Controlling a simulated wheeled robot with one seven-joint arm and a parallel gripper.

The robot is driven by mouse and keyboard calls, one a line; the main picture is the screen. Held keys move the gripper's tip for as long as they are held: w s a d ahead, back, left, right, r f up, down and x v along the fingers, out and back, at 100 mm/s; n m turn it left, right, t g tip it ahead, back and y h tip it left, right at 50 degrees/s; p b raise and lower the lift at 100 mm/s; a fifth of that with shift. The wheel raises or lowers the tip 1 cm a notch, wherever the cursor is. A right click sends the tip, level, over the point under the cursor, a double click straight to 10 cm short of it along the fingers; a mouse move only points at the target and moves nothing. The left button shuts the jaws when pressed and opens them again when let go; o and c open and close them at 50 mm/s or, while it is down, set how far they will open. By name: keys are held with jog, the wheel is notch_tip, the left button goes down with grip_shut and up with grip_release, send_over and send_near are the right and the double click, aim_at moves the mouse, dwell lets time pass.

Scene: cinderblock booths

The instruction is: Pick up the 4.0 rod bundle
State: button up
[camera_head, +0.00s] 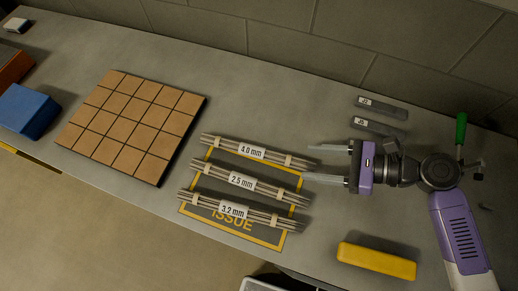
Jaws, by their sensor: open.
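The 4.0 mm rod bundle (225,145) lies on the bench at the top of a row of three bundles, tied near both ends, with a white label at its middle. It lies across the upper edge of the yellow-outlined ISSUE mat (283,243). The 2.5 mm bundle (213,174) lies just below it and the 3.2 mm bundle (200,200) below that. My gripper (312,163) is open and empty, its fingers pointing left. Its fingertips are close to the right end of the 4.0 mm bundle; I cannot tell whether they are above it or level with it.
A brown tiled board (133,122) lies left of the bundles. A yellow block (376,262) lies below my gripper. Two grey labelled bars (390,110) lie above it, near the block wall (290,40). A blue box (28,110) stands far left. Bench between board and wall is clear.

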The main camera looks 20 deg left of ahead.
aim_at(299, 161)
jog(key=p+x, duration=0.1)
jog(key=x, duration=0.5)
jog(key=shift+w+d+f, duration=0.1)
jog(key=shift+f, duration=0.05)
grip_shut()
